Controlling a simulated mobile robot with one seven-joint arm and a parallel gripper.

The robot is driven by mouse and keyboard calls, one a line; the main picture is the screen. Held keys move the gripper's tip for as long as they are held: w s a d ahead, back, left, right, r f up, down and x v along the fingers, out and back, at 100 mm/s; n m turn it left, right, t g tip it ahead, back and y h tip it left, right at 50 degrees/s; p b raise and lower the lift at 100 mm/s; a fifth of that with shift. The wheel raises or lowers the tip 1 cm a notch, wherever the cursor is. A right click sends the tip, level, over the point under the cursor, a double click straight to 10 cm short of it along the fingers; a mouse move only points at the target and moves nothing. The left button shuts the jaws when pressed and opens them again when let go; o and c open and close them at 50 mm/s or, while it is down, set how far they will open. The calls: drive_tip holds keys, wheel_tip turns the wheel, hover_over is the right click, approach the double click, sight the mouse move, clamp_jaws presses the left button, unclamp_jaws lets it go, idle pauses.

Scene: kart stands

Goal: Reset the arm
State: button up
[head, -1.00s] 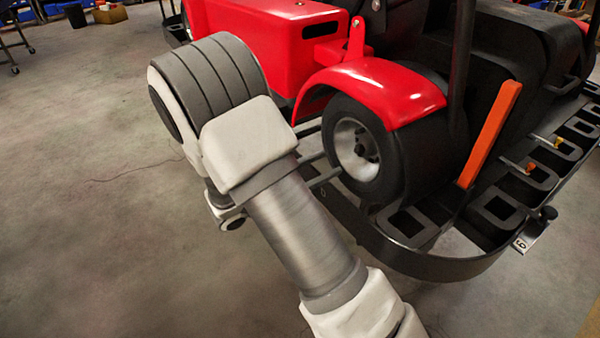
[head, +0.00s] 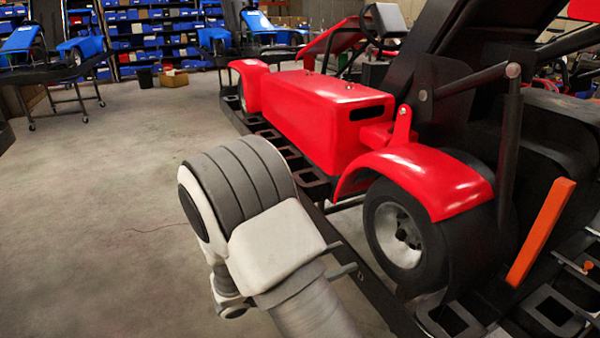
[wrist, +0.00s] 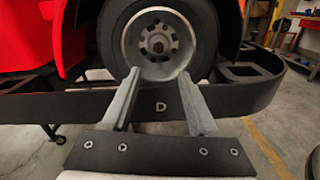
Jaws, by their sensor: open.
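My gripper (wrist: 159,74) shows in the wrist view with its two grey fingers apart and nothing between them. Beyond the fingers are the black bumper rail marked "D" (wrist: 240,98) and a kart wheel (wrist: 115,45) with a silver hub. I cannot tell the gap between fingertips and rail. In the head view my arm reaches up from the bottom centre, beside the red kart (head: 320,115) and its near wheel (head: 385,225). Two small grey tips that look like my fingers poke out right of the arm; the rest of the gripper is hidden behind it.
The kart's black stand (head: 345,295) runs close along the right of my arm. An orange bar (head: 540,232) stands at the right. Open concrete floor (head: 100,210) lies to the left. Blue karts (head: 85,45) and shelves with blue bins (head: 155,40) are at the back.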

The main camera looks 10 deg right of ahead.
drive_tip(key=s+d+r+m+g+y+p, duration=0.5)
drive_tip(key=s+d+r+m+g+y, duration=0.25)
drive_tip(key=s+r+m, duration=0.4)
drive_tip(key=s+a+r+m+t+y+p, duration=0.5)
drive_tip(key=r+m+y, duration=0.4)
drive_tip(key=r, duration=0.3)
drive_tip(key=s+a+t, duration=0.1)
drive_tip(key=s+t, duration=0.1)
drive_tip(key=shift+s+a+r, duration=0.15)
drive_tip(key=shift+s+r, duration=0.2)
drive_tip(key=shift+s, duration=0.05)
